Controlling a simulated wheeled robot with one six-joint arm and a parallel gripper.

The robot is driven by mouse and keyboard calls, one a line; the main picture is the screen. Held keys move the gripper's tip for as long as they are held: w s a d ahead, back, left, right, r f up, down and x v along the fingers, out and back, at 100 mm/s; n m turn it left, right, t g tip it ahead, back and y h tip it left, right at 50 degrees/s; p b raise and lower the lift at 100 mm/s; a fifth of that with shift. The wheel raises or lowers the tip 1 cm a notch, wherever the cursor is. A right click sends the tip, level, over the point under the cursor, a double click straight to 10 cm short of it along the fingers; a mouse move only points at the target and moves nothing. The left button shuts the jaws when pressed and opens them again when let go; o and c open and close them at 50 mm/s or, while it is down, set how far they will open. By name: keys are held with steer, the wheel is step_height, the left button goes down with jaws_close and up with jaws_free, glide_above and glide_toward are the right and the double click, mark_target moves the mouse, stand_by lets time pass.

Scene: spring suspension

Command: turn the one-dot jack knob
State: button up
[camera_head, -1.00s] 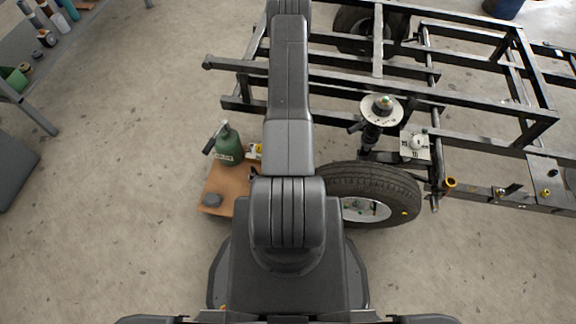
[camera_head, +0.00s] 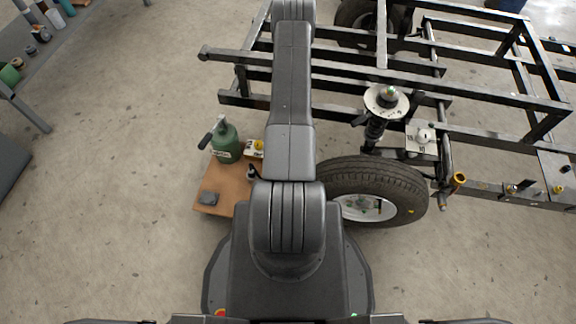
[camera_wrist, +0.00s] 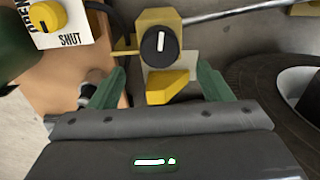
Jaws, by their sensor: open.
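In the wrist view a round black knob (camera_wrist: 159,45) with one white bar sits on a yellow block. No dot can be made out on it, so I cannot tell if it is the one-dot jack knob. A yellow wedge-shaped piece (camera_wrist: 167,88) sticks out below it. My gripper (camera_wrist: 163,72) has its two green fingers apart, one on each side of the wedge, with the black knob just beyond their tips. A yellow knob (camera_wrist: 46,15) sits on a white plate marked SHUT at upper left. In the head view my arm hides the gripper.
A green bottle-shaped body (camera_head: 225,141) stands on a brown board (camera_head: 236,180) left of my arm. Open floor lies to the left.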

step_height(320, 180, down, 8)
steer(key=b, duration=0.4)
steer(key=shift+r, duration=0.15)
steer(key=c, duration=1)
